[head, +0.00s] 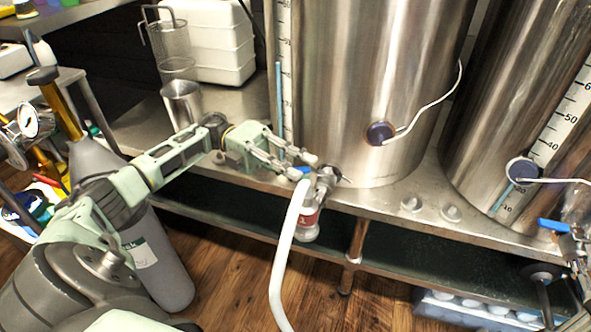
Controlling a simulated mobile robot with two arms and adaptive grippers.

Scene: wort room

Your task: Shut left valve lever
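The left valve (322,183) is a metal fitting low on the front of the left steel tank (345,75). A small part of its blue lever (301,170) shows at the fingertips of my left gripper. A white hose (282,255) runs down from beside the valve. My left gripper (302,164) reaches in from the left with its two pale green fingers apart, and the lever's blue end lies between or just below the tips. I cannot tell whether they touch it. Most of the lever is hidden. My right gripper is not in view.
The right tank (530,110) has its own valve with a blue lever (553,225). A metal cup (183,103) and a white container (211,40) stand left of the tanks on the steel bench (240,103). A grey gas cylinder (160,260) stands near my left arm.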

